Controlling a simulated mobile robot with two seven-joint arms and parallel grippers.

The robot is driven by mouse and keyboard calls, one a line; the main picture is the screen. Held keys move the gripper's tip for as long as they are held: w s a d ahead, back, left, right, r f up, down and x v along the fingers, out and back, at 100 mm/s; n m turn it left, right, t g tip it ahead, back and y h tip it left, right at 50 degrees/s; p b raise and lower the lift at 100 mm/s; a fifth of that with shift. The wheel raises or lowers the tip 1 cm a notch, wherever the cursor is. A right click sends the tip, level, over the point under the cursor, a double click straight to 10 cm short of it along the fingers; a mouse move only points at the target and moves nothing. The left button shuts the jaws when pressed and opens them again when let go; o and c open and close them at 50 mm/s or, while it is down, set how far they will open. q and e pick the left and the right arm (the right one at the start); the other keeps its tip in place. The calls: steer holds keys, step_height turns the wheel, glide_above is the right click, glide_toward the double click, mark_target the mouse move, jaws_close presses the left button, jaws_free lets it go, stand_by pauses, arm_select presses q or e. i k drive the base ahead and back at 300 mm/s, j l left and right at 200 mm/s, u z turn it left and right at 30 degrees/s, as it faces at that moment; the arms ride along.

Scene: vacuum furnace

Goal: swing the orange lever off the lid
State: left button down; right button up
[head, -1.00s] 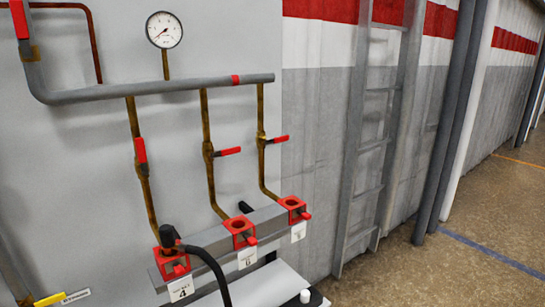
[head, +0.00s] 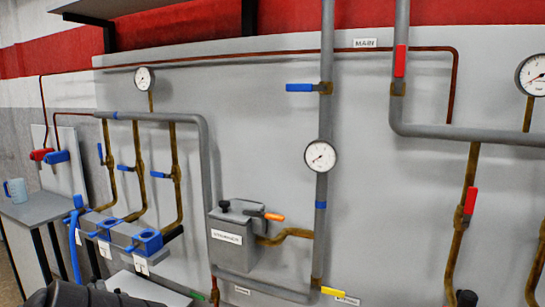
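The orange lever (head: 273,217) is small and sits at the right front of the top of a grey box (head: 232,248) with a white label on the wall. The box's grey lid (head: 238,208) has a black knob (head: 224,205) at its left. The lever's inner end meets a dark piece at the lid's right edge, and its orange end points right. I cannot tell how far it overlaps the lid. No gripper fingers show. A dark rounded shape at the bottom left may be part of my arm.
A brass pipe (head: 285,236) leaves the box to a grey vertical pipe (head: 320,230) with a gauge (head: 320,156). Blue ports (head: 147,241) and a blue hose (head: 74,255) are left of the box. A yellow handle (head: 333,292) is below right. A side table (head: 35,208) holds a mug (head: 15,190).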

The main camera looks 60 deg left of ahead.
mark_target(258, 213)
steer(key=u, duration=1.55)
